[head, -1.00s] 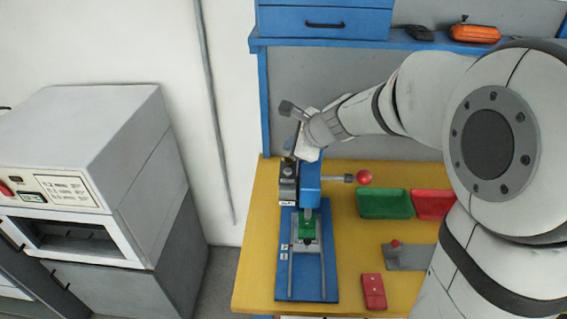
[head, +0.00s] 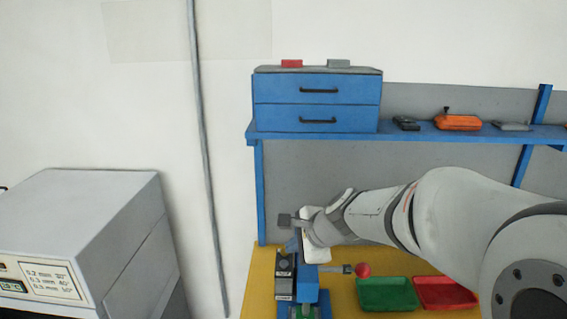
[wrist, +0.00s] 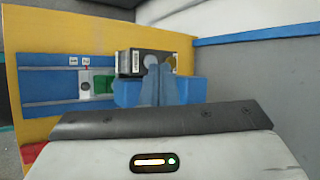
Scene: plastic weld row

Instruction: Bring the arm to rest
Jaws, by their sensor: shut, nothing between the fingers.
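My gripper (wrist: 159,70) shows in the wrist view with its two grey-blue fingers together and nothing between them. In that view it points toward the blue press (wrist: 202,90), with a dark boxy part (wrist: 130,62) just beyond the fingertips. In the head view my arm reaches in from the right, and its wrist hangs above the press (head: 307,278). The fingers are hard to make out there. I cannot tell whether they touch the press.
A lever with a red ball (head: 362,270) sticks out right of the press. A green tray (head: 387,308) and a red tray (head: 445,306) lie on the yellow table (head: 262,275). A blue shelf (head: 390,134) with drawers (head: 318,103) stands behind. A grey machine (head: 90,215) stands left.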

